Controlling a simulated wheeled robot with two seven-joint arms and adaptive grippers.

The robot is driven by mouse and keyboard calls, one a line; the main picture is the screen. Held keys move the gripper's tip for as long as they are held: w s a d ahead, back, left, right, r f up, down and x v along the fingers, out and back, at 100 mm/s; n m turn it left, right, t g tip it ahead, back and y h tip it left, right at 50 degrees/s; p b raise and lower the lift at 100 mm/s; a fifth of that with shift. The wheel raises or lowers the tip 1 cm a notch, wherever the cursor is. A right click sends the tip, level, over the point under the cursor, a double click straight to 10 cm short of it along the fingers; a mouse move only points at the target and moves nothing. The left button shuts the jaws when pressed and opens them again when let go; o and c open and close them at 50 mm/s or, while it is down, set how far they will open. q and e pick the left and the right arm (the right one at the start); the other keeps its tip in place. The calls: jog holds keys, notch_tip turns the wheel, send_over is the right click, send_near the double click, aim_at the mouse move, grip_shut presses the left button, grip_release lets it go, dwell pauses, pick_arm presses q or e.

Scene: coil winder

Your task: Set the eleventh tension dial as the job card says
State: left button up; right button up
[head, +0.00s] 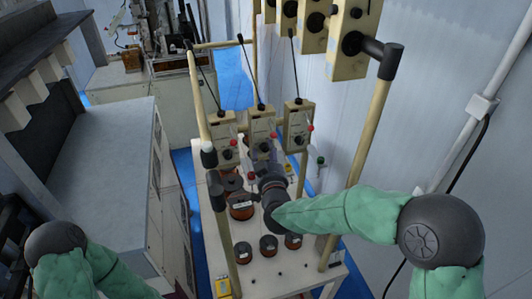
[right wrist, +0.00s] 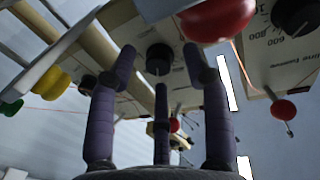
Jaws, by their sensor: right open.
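Three beige tension boxes stand in the front row in the head view: left (head: 222,135), middle (head: 262,122) and right (head: 298,112). Each has a black dial on its face. I cannot tell from the frames which dial is the eleventh. My right gripper (head: 262,160) is open just in front of the middle box. In the right wrist view its purple fingers (right wrist: 160,68) spread around a black dial (right wrist: 160,56), with a gap visible; contact cannot be told. The dial's setting is not readable. No readable job card shows. My left gripper is out of view.
More tension boxes (head: 350,40) hang on a beige frame (head: 370,130) at upper right. Wire spools (head: 242,252) stand on the white bench below. A red ball (right wrist: 215,18) and a neighbouring dial (right wrist: 295,14) lie close to my right fingers. A grey cabinet (head: 95,160) stands left.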

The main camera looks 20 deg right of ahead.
grip_shut()
jog(key=shift+m+b, duration=0.5)
jog(key=shift+b, duration=0.4)
jog(key=shift+r+m+b, duration=0.1)
jog(key=shift+m+b, duration=0.25)
jog(key=shift+m, duration=0.05)
jog(key=shift+r, duration=0.1)
grip_release()
